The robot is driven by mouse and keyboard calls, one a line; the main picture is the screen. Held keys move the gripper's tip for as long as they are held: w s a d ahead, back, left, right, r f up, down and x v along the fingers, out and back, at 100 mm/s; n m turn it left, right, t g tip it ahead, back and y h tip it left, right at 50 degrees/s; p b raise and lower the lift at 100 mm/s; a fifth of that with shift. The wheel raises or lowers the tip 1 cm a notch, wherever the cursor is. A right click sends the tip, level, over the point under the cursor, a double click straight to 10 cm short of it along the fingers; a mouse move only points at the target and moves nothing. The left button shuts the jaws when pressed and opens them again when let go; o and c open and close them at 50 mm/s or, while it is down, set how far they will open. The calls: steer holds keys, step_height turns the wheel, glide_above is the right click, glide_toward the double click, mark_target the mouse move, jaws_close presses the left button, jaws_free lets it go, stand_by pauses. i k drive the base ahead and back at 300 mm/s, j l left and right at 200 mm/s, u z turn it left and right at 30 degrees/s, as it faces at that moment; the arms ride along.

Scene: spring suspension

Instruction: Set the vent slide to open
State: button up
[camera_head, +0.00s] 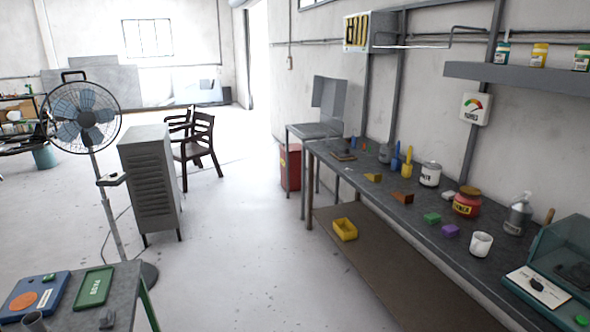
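A pale wall-mounted box (368,32) sits high on the right wall, with a yellow and black slotted panel (356,32) on its left face. It looks like a vent, but the panel is too small to tell whether it is a slide or how it is set. No other part is clearly a vent slide. My gripper is not in view.
A long workbench (385,196) with jars, coloured blocks and bottles runs along the right wall. A standing fan (85,117), a grey louvred cabinet (152,172) and a dark chair (196,145) stand left. A small table (128,300) is at lower left. The middle floor is clear.

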mark_target(351, 31)
steer(key=i, duration=4.35)
